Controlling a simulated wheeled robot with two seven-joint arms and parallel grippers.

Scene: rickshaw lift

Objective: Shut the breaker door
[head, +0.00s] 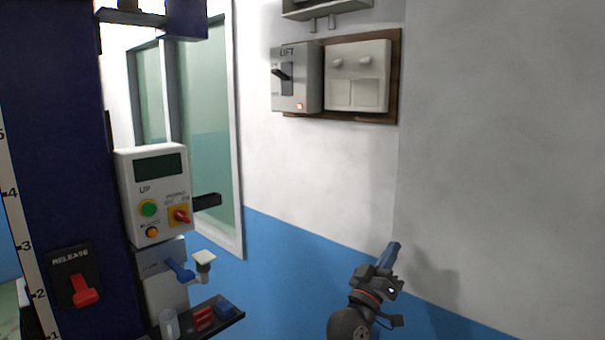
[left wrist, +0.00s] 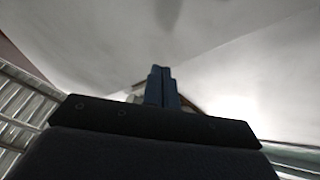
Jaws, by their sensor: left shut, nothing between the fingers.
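The grey breaker box (head: 312,80) marked LIFT is on the white wall, at the upper middle of the head view. It has a black switch lever and a small red light. The fingers also show in the left wrist view (left wrist: 161,86), against the wall and ceiling. My right gripper is not in view.
A cream panel (head: 369,95) with two knobs sits right of the breaker box on a wooden board (head: 395,60). A control box (head: 165,218) is on the dark blue post (head: 50,130) at left, above a small tray (head: 236,316). The wall at right is bare.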

